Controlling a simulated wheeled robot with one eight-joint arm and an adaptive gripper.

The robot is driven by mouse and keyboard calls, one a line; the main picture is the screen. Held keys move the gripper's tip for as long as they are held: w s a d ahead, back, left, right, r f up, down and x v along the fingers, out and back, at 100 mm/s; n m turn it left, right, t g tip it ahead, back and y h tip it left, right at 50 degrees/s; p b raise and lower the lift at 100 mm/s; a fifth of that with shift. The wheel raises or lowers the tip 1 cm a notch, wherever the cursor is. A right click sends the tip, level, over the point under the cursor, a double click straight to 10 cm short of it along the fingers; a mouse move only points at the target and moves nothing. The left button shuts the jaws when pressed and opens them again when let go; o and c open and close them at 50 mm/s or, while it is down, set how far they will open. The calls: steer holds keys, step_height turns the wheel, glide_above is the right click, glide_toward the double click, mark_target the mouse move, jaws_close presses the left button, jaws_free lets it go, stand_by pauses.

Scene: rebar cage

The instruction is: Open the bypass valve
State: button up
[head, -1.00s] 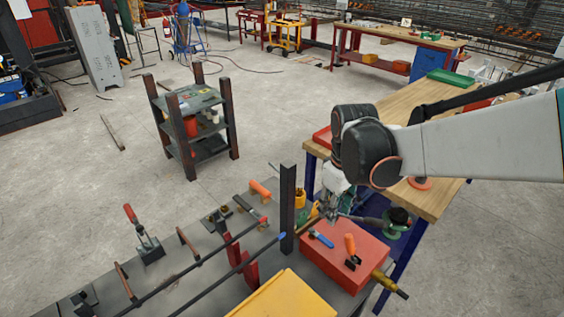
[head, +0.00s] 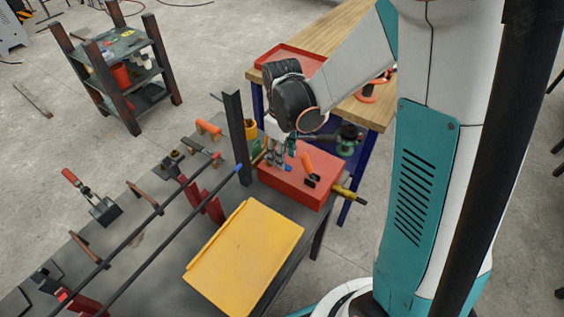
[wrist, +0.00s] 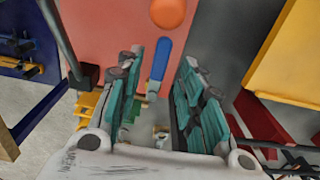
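My gripper (wrist: 161,68) is open, with one teal finger on each side of the blue handle. I cannot tell whether either finger touches it; gaps show on both sides. In the head view my gripper (head: 279,160) is low over the back left of the red box and mostly hides the handle.
A dark upright post (head: 236,138) is just left. A yellow panel (head: 246,256) lies in front. A green grinder (head: 347,140) and wooden bench (head: 366,106) are behind.

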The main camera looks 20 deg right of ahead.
steer(key=shift+f+b, duration=0.35)
steer(key=shift+f, duration=1.1)
jaws_close()
